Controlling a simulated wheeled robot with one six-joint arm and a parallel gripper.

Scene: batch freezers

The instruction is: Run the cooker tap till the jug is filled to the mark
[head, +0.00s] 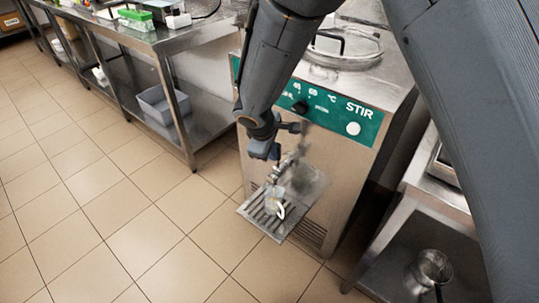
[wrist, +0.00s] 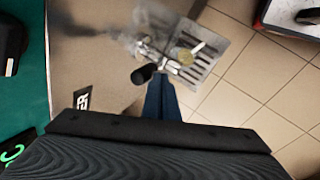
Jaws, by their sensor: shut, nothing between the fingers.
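The cooker (head: 310,110) has a green front panel marked STIR, with a black knob and a white round button. Its metal tap (head: 291,160) sticks out below the panel; a black lever end (wrist: 143,74) shows in the wrist view. The small clear jug (head: 273,203) stands on the slotted drip tray (head: 252,213) under the tap. In the wrist view the jug (wrist: 184,56) shows something yellowish inside; its mark and level cannot be read. My gripper (head: 264,150) is shut and empty, close beside the tap lever; I cannot tell whether they touch.
A grey haze hangs around the tap and tray. A steel table (head: 160,40) with a lower shelf and a grey bin (head: 162,104) stands at left. Another steel stand at right holds a metal pot (head: 433,267). The tiled floor (head: 110,220) in front is clear.

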